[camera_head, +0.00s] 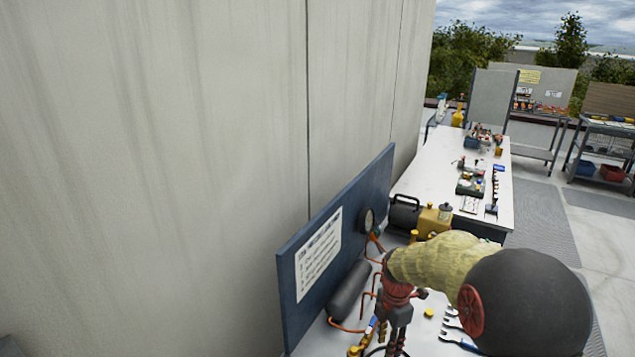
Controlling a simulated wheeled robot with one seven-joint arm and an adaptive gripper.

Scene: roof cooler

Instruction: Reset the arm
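My arm reaches in from the lower right, with a large dark rounded link, a red disc and a pale yellow section. My gripper (397,343) hangs at its end, red above and dark below, pointing down over the near white table (428,343). It is in front of the lower right part of a blue upright panel (343,236). The fingers are small and dark against the clutter, so I cannot tell whether they are open or shut, or whether they touch anything.
A dark cylinder (349,289), orange hoses and several wrenches (459,343) lie close around my gripper. A yellow pump (434,220) stands behind. A long white bench (437,165) holds tools. A tall grey wall (200,150) fills the left. Shelves (606,143) stand far right, with open floor before them.

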